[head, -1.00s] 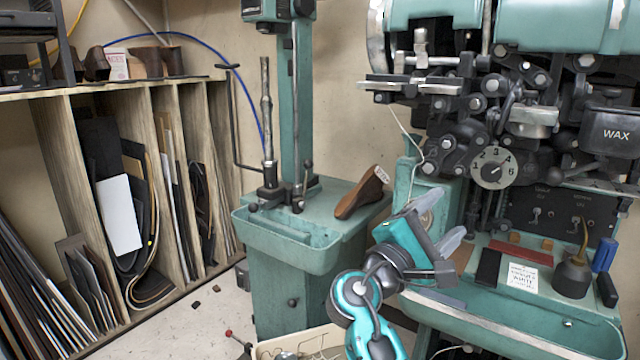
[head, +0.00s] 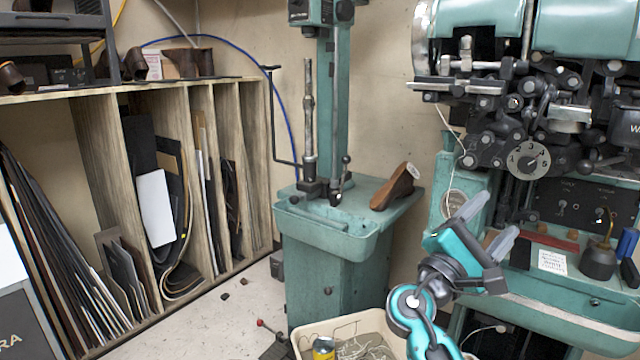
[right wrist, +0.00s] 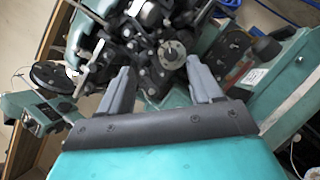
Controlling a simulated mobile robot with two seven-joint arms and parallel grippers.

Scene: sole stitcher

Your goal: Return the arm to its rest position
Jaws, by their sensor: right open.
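My right gripper (head: 490,226) is in front of the stitching machine (head: 485,15) in the head view, at the lower right. Its two grey fingers are spread apart with nothing between them. In the right wrist view the open fingers (right wrist: 160,88) point toward the machine's dark mechanism and its round dial (right wrist: 172,54). My right arm (head: 420,310) comes up from the bottom edge. My left gripper is in neither view.
A brown shoe form (head: 396,187) lies on the green pedestal machine's tray (head: 330,235). An oil can (head: 598,262) stands on the stitcher's shelf. Wooden racks (head: 90,170) fill the left.

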